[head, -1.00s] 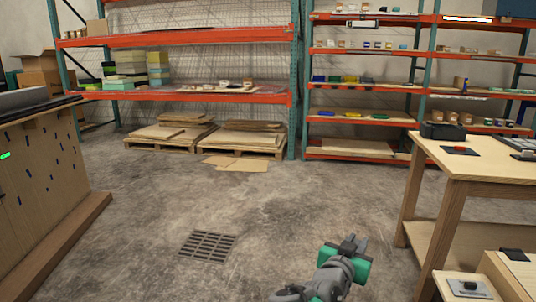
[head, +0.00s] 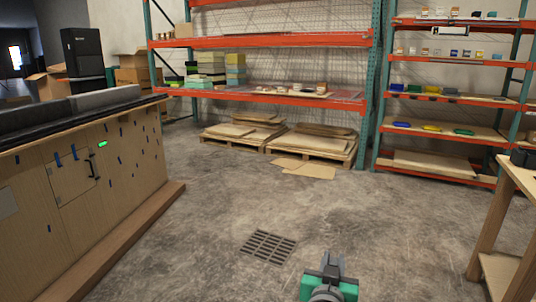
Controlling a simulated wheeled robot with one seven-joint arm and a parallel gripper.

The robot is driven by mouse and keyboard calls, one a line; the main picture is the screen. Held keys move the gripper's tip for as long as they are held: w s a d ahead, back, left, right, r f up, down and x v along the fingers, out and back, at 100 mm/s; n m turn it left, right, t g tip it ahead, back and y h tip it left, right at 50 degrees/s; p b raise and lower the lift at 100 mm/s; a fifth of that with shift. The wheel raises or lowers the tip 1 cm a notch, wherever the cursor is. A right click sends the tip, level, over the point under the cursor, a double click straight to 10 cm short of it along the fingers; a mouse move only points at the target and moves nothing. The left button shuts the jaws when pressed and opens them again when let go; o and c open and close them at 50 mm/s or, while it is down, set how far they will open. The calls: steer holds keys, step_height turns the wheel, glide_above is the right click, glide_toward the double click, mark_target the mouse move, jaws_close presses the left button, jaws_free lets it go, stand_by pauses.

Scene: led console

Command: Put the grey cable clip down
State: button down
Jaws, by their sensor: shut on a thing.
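My gripper (head: 333,265), grey with a green body, shows at the bottom of the head view, right of centre. It is over the open concrete floor and points away from me. It is shut on the grey cable clip, which is hard to make out against the grey fingers.
A wooden console (head: 110,185) with a dark top, blue marks and a lit green LED (head: 102,144) stands on the left. A wooden workbench (head: 518,178) is cut off at the right. Shelving (head: 262,97) and pallets (head: 313,150) stand behind. The floor around the drain grate (head: 268,246) is clear.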

steer(key=r+p, duration=0.3)
steer(key=p, duration=0.2)
steer(key=w+r+p, duration=0.1)
steer(key=r+p, duration=0.3)
steer(key=p, duration=0.2)
steer(key=shift+w, duration=0.2)
steer(key=p, duration=0.5)
steer(key=shift+w+r, duration=0.2)
steer(key=shift+r, duration=0.2)
steer(key=shift+f, duration=0.1)
